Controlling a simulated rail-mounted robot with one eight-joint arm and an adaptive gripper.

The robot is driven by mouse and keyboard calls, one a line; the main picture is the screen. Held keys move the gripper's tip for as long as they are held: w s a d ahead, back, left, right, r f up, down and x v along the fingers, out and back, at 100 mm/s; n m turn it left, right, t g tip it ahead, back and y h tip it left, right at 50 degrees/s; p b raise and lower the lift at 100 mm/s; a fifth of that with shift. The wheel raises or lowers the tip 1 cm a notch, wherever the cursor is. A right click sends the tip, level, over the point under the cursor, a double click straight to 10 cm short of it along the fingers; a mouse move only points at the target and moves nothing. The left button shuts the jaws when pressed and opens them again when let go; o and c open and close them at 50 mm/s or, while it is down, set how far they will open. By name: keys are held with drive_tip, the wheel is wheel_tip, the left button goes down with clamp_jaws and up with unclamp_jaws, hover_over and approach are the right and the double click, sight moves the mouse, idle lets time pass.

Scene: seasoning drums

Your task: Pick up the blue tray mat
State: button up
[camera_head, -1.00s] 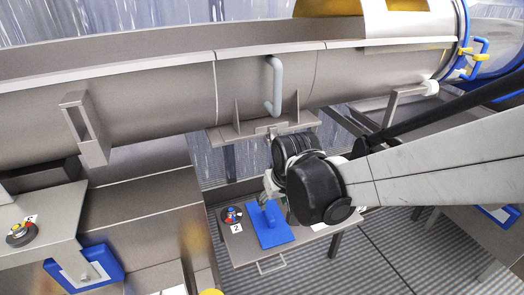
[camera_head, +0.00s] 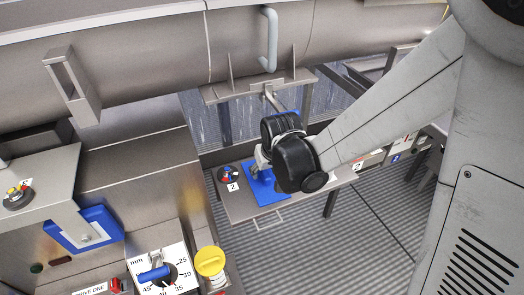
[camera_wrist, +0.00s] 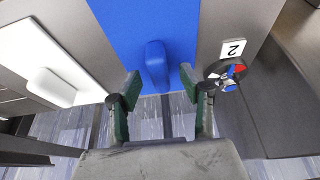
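The blue tray mat (camera_head: 268,196) lies flat on a small grey table and has a raised blue handle. In the wrist view the mat (camera_wrist: 130,28) fills the top middle, with its handle (camera_wrist: 157,66) pointing toward me. My gripper (camera_wrist: 160,86) is open, with one green-padded finger on each side of the handle's near end. The fingers look apart from the handle; I cannot tell how high they are above it. In the head view my gripper (camera_head: 258,165) is at the mat's upper left, and my wrist hides part of the mat.
A round knob with coloured parts (camera_head: 228,174) and a "2" label (camera_head: 233,187) sits left of the mat. A white plate with a handle (camera_wrist: 52,88) is left in the wrist view. A large metal drum (camera_head: 150,60) runs above the table. A control panel (camera_head: 160,270) stands at front left.

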drive_tip(key=shift+w+a+f, duration=0.1)
drive_tip(key=shift+w+f, duration=0.1)
drive_tip(key=shift+f, duration=0.25)
clamp_jaws()
drive_tip(key=shift+r, duration=0.1)
